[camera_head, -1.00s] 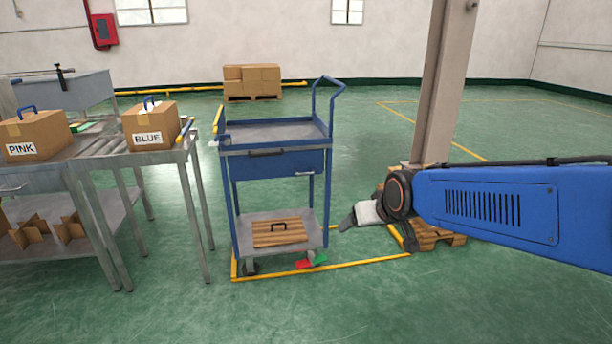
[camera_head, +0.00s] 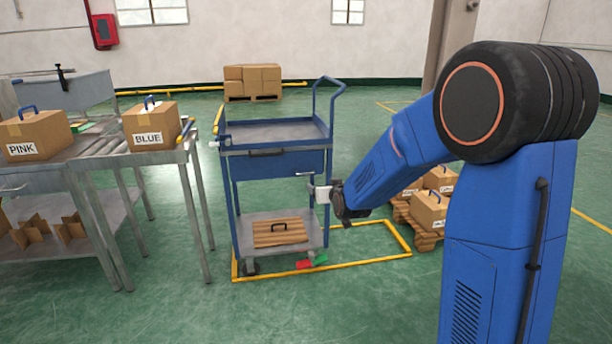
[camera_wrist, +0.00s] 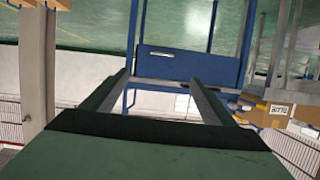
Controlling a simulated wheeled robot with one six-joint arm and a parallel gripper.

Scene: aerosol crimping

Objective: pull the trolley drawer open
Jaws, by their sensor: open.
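The blue trolley (camera_head: 275,135) stands in the middle of the head view. Its blue drawer front (camera_head: 285,165) sits under the top tray, and the drawer looks shut. A small silver handle (camera_head: 304,174) shows at the drawer's right end. In the upside-down wrist view, the drawer front (camera_wrist: 205,66) lies beyond the fingers, with the silver handle (camera_wrist: 160,53) at its left. My gripper (camera_head: 318,189) is at the trolley's right front post, slightly below and right of the handle. In the wrist view my gripper (camera_wrist: 155,82) is open with nothing between its fingers.
A wooden lid-like panel (camera_head: 280,232) lies on the trolley's lower shelf. A roller table (camera_head: 170,160) with the BLUE box (camera_head: 151,128) and PINK box (camera_head: 36,136) stands left. Boxes on a pallet (camera_head: 430,205) stand right, behind my arm.

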